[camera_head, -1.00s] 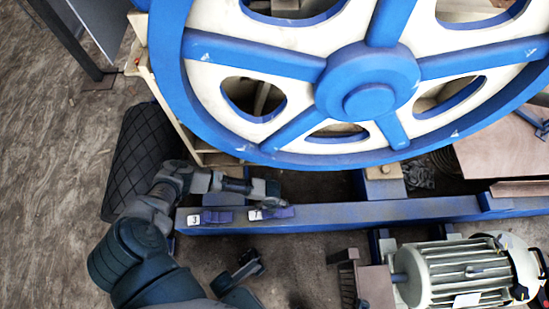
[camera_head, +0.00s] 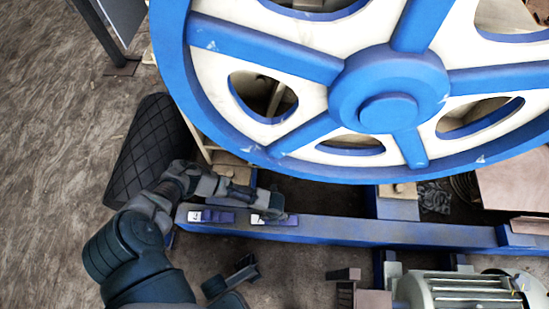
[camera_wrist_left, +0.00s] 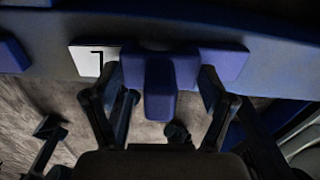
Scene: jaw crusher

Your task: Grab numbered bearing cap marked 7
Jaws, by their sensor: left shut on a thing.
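The bearing cap marked 7 (camera_head: 284,220) is a small blue-purple block with a white label, on the blue beam at the head view's lower middle. In the left wrist view the cap (camera_wrist_left: 165,75) sits between my fingers, with its white 7 label (camera_wrist_left: 88,62) to the left. My left gripper (camera_head: 266,207) is shut on this cap, with one finger on each side; it also shows in the wrist view (camera_wrist_left: 162,85). The cap still appears at the beam. Dark parts of mine, probably the right gripper (camera_head: 238,274), show below the beam; its jaws are unclear.
Another labelled blue cap (camera_head: 217,217) sits to the left on the blue beam (camera_head: 380,230). A large blue and white flywheel (camera_head: 330,90) stands close behind. A grey motor (camera_head: 465,289) is at lower right. Open floor (camera_head: 60,150) lies left.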

